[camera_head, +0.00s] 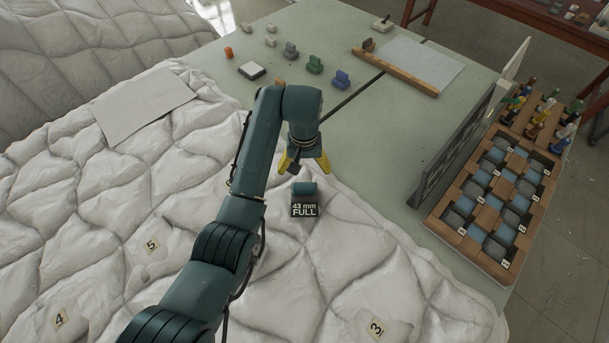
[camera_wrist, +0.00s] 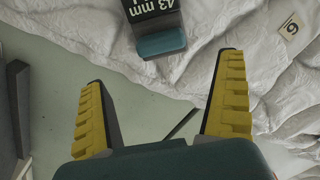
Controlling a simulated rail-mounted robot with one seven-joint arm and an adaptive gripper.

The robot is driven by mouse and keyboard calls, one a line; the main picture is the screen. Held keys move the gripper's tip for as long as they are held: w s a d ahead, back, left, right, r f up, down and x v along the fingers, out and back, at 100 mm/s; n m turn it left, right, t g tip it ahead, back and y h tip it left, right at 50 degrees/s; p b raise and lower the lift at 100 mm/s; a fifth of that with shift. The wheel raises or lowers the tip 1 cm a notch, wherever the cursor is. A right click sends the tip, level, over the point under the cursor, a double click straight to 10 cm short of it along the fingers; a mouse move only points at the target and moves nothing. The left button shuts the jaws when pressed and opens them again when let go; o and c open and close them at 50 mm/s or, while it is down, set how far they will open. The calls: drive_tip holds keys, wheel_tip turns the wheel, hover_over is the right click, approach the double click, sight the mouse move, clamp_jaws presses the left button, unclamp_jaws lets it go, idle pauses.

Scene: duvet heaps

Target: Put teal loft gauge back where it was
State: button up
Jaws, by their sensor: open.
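The teal loft gauge (camera_head: 304,198) sits on the white duvet (camera_head: 386,226) near its edge, with a dark label reading "43 mm FULL". In the wrist view the gauge (camera_wrist: 160,38) lies beyond the fingertips, at the top of the picture, with its label upside down. My gripper (camera_head: 306,166) is open and empty, its yellow fingers pointing down just behind the gauge in the head view. In the wrist view the open fingers (camera_wrist: 166,84) stand wide apart and do not touch the gauge.
Grey, green and blue gauge-like blocks (camera_head: 315,65) stand on the pale green table (camera_head: 395,135) at the back. A wooden compartment rack (camera_head: 488,190) and a dark upright panel (camera_head: 455,150) are at the right. A grey sheet (camera_head: 140,106) lies on the duvet. The table's middle is clear.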

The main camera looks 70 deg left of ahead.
drive_tip(key=shift+r, duration=0.3)
drive_tip(key=w+d+r+m+t+y, duration=0.2)
drive_tip(key=w+d+r, duration=0.1)
drive_tip(key=w, duration=0.3)
drive_tip(key=w+d+r+m+t+y, duration=0.1)
drive_tip(key=w+d+r+t, duration=0.15)
drive_tip(key=w, duration=0.35)
drive_tip(key=w+d+r+m+t+y, duration=0.1)
drive_tip(key=w+d+r+m+t, duration=0.2)
drive_tip(key=d+r, duration=0.35)
drive_tip(key=w+d+r+m+t+y, duration=0.1)
drive_tip(key=w+d+r+t, duration=0.1)
drive_tip(key=w+d+r, duration=0.4)
drive_tip(key=s+d+r+m+t+h, duration=0.1)
drive_tip(key=d+r+m+t, duration=0.15)
drive_tip(key=d+r, duration=0.4)
drive_tip(key=d+r+m+t, duration=0.1)
drive_tip(key=d+r+t, duration=0.3)
drive_tip(key=d, duration=0.5)
drive_tip(key=s+d+r+m+t+h, duration=0.3)
drive_tip(key=s+d+r+t, duration=0.3)
drive_tip(key=s+d+r, duration=0.6)
drive_tip(key=shift+d+r+h, duration=0.5)
drive_tip(key=shift+d+h, duration=0.2)
drive_tip(key=shift+d, duration=0.05)
